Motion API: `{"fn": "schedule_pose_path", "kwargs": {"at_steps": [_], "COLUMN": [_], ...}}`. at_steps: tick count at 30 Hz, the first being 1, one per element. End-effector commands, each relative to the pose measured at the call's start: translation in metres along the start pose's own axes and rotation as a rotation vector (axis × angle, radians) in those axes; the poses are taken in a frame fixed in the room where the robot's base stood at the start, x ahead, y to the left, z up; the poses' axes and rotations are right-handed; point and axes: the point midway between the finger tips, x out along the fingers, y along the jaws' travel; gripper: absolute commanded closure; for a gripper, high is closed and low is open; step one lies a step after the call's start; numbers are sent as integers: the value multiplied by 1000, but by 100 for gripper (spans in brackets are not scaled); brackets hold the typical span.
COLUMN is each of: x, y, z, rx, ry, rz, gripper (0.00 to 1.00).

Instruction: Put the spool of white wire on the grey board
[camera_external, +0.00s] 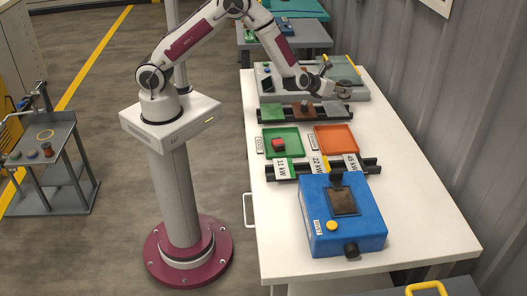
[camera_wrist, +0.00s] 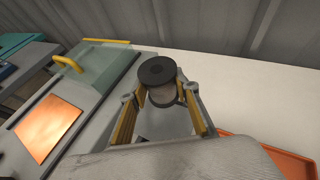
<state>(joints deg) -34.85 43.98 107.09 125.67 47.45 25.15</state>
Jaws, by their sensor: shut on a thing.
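My gripper (camera_external: 343,91) is at the far end of the white table, above and near the grey board (camera_external: 333,107). In the wrist view my gripper (camera_wrist: 165,108) is shut on a spool with a black top disc and a pale grey-white body, seemingly the spool of white wire (camera_wrist: 162,92). It sits between the yellow-lined fingers. In the external view the spool is too small to make out clearly. A light grey surface shows below it in the wrist view; I cannot tell whether the spool touches it.
A brown board (camera_external: 296,112) and a green board (camera_external: 271,111) share the rail. A green tray (camera_external: 270,149) holds a red piece; an orange tray (camera_external: 336,139) looks empty. A grey machine with a teal lid (camera_wrist: 107,62) stands close by. A blue box (camera_external: 368,219) is at the near end.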

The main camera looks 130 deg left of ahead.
Motion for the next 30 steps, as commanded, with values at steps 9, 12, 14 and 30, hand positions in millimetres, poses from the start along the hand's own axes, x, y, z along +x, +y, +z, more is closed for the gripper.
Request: {"fn": "schedule_pose_path", "kwargs": {"at_steps": [9, 12, 14, 30], "x": [6, 6, 6, 19], "y": [0, 0, 0, 0], "z": [-12, -12, -12, -45], "rx": [-1, -1, -1, 0], "ry": [-2, -2, -2, 0], "rz": [-1, -1, -1, 0], "gripper": [96, 96, 96, 96]}}
